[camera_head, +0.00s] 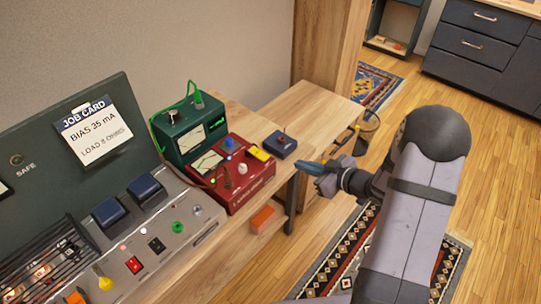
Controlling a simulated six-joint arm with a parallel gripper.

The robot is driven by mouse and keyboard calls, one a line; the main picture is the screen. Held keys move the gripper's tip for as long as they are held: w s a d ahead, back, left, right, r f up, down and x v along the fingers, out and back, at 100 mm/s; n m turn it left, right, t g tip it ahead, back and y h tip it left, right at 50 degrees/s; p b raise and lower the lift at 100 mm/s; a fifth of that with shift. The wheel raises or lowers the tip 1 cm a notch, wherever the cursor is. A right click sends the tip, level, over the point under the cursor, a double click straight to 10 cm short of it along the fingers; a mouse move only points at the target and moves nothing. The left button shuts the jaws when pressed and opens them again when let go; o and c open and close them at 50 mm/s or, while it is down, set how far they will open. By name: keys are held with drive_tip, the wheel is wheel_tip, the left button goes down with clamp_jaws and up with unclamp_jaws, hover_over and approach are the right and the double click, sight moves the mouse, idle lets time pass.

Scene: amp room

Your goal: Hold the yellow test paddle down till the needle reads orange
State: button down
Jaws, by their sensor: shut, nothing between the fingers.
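The yellow test paddle (260,153) sits at the right end of the red tester (240,190), which stands on the wooden bench. The tester has a pale meter (207,163) on its top left; its needle is too small to read. My gripper (305,168) is shut and empty, with blue-green fingers pointing left. In the picture it is to the right of the paddle and apart from it, near the small dark blue box (280,145). I cannot tell its exact height.
A green meter box (188,128) with a green lead stands behind the tester. The grey amplifier chassis (165,225) with a job card (92,130) fills the left. An orange block (263,218) is at the bench front.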

drive_tip(key=a+r, duration=0.1)
drive_tip(key=r+y, duration=0.1)
drive_tip(key=r, duration=0.1)
drive_tip(key=a+r+y, duration=0.1)
drive_tip(key=shift+s+a+r+t, duration=0.15)
drive_tip(key=shift+a+r+t, duration=0.2)
drive_tip(key=shift+t, duration=0.05)
drive_tip(key=shift+a, duration=0.1)
drive_tip(key=p, duration=0.3)
hover_over(259, 154)
drive_tip(key=s+d, duration=0.3)
wheel_tip(259, 154, down, 2)
drive_tip(key=shift+d+f+p, duration=0.15)
drive_tip(key=shift+f+p, duration=0.05)
drive_tip(key=shift+f, duration=0.95)
drive_tip(key=shift+d+f+p, duration=0.15)
drive_tip(key=shift+f+p, duration=0.05)
drive_tip(key=shift+f, duration=0.9)
drive_tip(key=shift+f, duration=0.1)
